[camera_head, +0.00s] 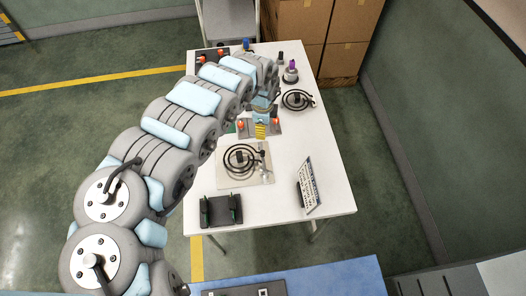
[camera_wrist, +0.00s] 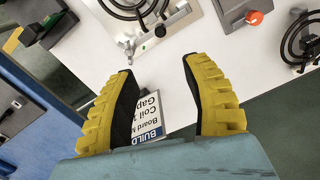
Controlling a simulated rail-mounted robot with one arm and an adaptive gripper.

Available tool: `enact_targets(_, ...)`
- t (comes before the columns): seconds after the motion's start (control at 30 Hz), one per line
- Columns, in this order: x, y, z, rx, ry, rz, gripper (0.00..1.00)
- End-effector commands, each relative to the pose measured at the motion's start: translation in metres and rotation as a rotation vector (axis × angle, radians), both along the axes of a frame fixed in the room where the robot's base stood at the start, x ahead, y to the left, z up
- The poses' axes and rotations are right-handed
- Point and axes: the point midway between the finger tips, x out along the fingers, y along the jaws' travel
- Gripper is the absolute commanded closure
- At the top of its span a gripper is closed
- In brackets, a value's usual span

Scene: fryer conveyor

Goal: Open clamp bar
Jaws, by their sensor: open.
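A light square plate (camera_head: 230,180) holds a black coil (camera_head: 240,158) on the white table. A small metal clamp (camera_head: 266,176) sits at the plate's right side; I take its metal arm as the clamp bar. In the wrist view the clamp (camera_wrist: 160,32) lies beyond my fingertips, beside the coil (camera_wrist: 140,8). Whether the bar is raised or lowered is too small to tell. My gripper (camera_wrist: 158,68) is open, its yellow fingers with black pads apart and nothing held between them. In the head view my gripper (camera_head: 260,130) hangs over the table, behind the plate.
A printed sign (camera_head: 310,186) stands at the table's right; it shows below my fingers (camera_wrist: 150,118). A grey bracket with a red knob (camera_wrist: 252,17) is near the gripper. A second coil (camera_head: 297,99) lies farther back. A black fixture (camera_head: 220,210) stands at the front left.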

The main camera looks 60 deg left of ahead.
Motion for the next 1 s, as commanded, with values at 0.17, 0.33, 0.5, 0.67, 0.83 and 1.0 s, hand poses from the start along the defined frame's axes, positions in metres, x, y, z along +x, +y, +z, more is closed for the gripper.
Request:
enact_targets(0.17, 0.002, -0.002, -0.017, -0.004, -0.004, -0.001, 0.51)
enact_targets(0.33, 0.003, -0.001, -0.035, -0.001, -0.005, 0.000, 0.51)
enact_targets(0.5, 0.003, -0.001, -0.051, 0.000, -0.006, 0.001, 0.51)
enact_targets(0.67, 0.003, -0.002, -0.067, -0.002, -0.006, -0.001, 0.51)
enact_targets(0.83, 0.002, -0.001, -0.081, -0.001, -0.004, 0.001, 0.51)
enact_targets(1.0, 0.003, -0.002, -0.096, -0.002, -0.006, 0.001, 0.51)
